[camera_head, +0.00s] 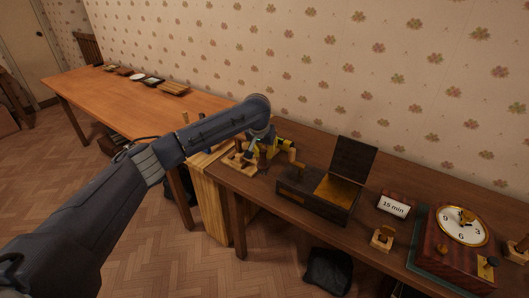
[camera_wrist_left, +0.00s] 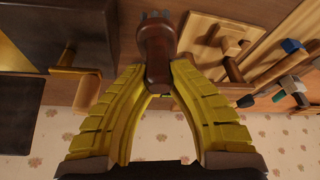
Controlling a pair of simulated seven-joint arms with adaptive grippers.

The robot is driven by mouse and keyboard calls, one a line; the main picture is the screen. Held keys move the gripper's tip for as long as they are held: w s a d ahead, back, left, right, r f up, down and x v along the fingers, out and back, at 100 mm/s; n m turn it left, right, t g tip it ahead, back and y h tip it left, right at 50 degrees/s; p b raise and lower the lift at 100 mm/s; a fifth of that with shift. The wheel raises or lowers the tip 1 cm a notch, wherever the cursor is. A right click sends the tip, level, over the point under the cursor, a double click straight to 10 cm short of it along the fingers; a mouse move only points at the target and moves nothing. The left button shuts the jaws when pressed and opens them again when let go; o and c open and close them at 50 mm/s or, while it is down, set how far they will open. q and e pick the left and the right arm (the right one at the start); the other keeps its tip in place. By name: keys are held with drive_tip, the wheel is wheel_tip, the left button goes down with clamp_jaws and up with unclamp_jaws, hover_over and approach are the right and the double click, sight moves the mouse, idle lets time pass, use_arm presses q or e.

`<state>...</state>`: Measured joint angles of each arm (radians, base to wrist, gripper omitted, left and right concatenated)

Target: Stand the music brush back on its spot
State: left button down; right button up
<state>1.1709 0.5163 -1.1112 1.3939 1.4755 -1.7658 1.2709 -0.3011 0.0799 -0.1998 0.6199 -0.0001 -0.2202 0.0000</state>
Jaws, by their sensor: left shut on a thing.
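The brush (camera_wrist_left: 157,55) shows in the left wrist view as a dark reddish-brown handle with a grey bristled end at the top edge. My left gripper (camera_wrist_left: 159,80) has its yellow fingers closed on the handle from both sides. In the head view my left gripper (camera_head: 265,152) is over the left end of the dark desk, left of the open box; I cannot make out the brush there. A light wooden board with a peg (camera_wrist_left: 226,45) lies right of the brush in the wrist view. I cannot tell which place is the brush's spot. My right gripper is not in view.
The dark open box (camera_head: 300,197) stands near the gripper. Further right are a "15 min" sign (camera_head: 394,205), a small wooden stand (camera_head: 382,239) and a clock (camera_head: 463,226) on a red-brown case.

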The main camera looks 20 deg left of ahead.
sight(264, 167)
use_arm(q)
drive_tip(key=shift+f, duration=0.1)
drive_tip(key=shift+f, duration=2.9)
drive_tip(key=shift+f, duration=1.05)
drive_tip(key=c, duration=1.2)
unclamp_jaws()
drive_tip(key=shift+v, duration=4)
